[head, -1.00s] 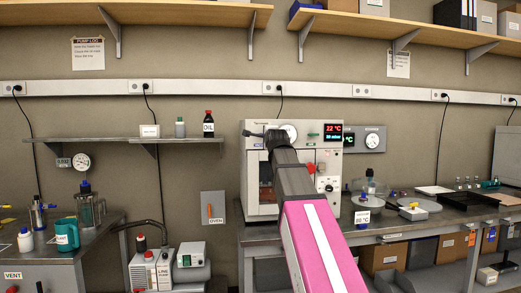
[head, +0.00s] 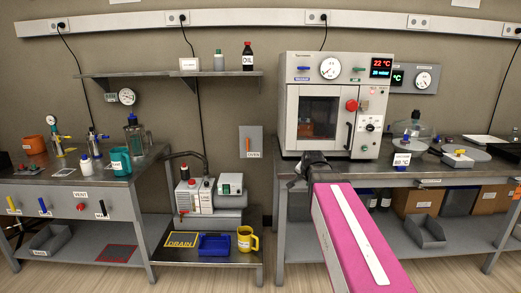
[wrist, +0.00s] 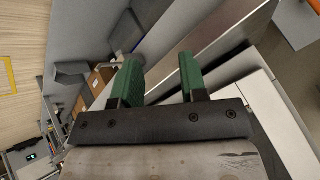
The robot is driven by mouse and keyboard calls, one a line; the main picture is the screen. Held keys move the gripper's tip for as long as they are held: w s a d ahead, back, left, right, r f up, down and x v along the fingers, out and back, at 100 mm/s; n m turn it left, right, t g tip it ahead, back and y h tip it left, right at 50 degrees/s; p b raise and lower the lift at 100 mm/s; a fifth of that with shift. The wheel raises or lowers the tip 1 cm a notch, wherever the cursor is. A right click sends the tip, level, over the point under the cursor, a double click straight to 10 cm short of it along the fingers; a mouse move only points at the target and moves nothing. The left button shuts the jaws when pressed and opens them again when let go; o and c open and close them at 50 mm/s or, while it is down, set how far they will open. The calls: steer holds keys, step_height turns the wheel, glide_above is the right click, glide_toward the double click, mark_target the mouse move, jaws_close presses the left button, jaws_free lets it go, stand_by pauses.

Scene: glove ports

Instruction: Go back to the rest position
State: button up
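My gripper (wrist: 160,82) shows in the wrist view with its two green fingers apart and nothing between them. In the head view my pink arm reaches up from the bottom right of centre, and its dark end lies in front of the bench edge below the vacuum oven (head: 337,105). The fingers themselves are hard to make out in the head view. The oven door is closed, with a window, a red knob and a dark handle.
The oven stands on a grey bench (head: 465,180) with round plates to its right. A low table (head: 213,265) holds a blue tray (head: 214,245) and a yellow mug (head: 246,239). A left bench (head: 100,180) carries bottles and a teal mug (head: 121,161). Floor shows between the benches.

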steer(key=s+f+n+g, duration=0.8)
steer(key=s+f, duration=1.2)
steer(key=f, duration=0.4)
steer(key=shift+s, duration=0.2)
steer(key=shift+a, duration=0.1)
